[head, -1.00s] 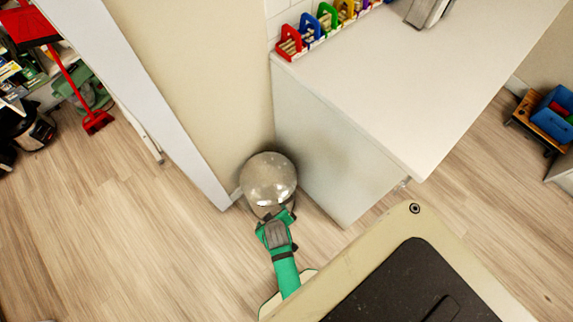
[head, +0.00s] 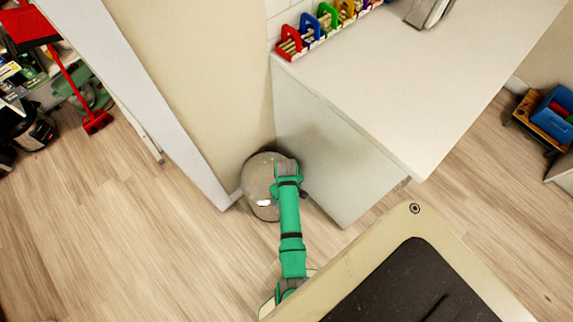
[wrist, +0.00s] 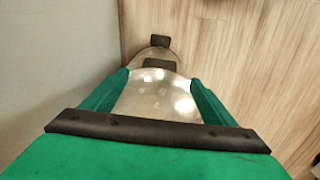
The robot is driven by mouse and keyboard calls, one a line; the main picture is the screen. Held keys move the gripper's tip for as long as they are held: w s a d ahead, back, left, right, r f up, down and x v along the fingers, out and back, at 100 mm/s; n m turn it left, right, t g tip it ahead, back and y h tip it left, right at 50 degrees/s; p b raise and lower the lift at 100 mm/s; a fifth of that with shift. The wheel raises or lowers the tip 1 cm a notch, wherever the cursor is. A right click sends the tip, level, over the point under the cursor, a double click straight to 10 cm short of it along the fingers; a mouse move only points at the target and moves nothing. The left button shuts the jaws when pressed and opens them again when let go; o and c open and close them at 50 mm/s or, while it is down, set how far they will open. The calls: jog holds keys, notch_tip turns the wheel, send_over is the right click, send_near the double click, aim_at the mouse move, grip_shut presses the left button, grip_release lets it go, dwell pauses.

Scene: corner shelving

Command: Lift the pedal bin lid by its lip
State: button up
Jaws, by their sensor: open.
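The pedal bin (head: 255,178) stands on the floor in the corner between the beige wall and the white cabinet. Its rounded grey metal lid shows in the head view, with a bright patch near the front edge. My gripper (head: 287,170) is over the right part of the bin and hides that part. In the wrist view, shiny metal of the bin (wrist: 153,95) lies beyond my open gripper, framed by green parts at left and right. Two dark blocks show near the metal's far end. I cannot tell whether the gripper touches the lid, and the lip is not clear.
The white cabinet (head: 335,165) stands close on the right, with coloured holders (head: 322,22) on its top. The beige wall (head: 195,80) is close behind and left. Bare wooden floor (head: 140,240) is free at the left front.

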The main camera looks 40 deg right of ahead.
notch_tip(320, 180, down, 7)
jog(key=shift+r, duration=0.1)
dwell(0.4)
